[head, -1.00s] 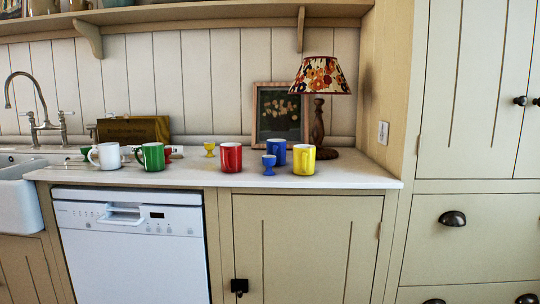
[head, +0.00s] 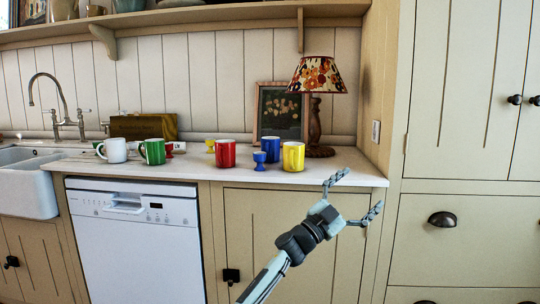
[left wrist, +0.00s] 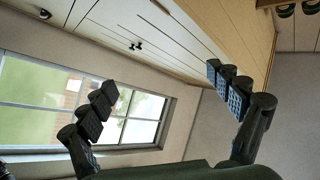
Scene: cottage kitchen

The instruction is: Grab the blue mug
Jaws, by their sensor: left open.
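The blue mug (head: 268,145) stands on the white countertop (head: 335,175), partly hidden behind the blue egg cup (head: 260,160) and beside the yellow mug (head: 293,157). My left gripper (head: 358,194) is open and empty near the counter's front edge, right of and below the mugs in the head view. In the left wrist view the fingers (left wrist: 160,80) are spread with nothing between them, and no mug shows there. My right gripper is not in view.
A red mug (head: 225,153), a green mug (head: 153,151) and a white mug (head: 114,150) stand to the left. A lamp (head: 316,110) and a framed picture (head: 281,110) stand behind. The right end of the counter is clear.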

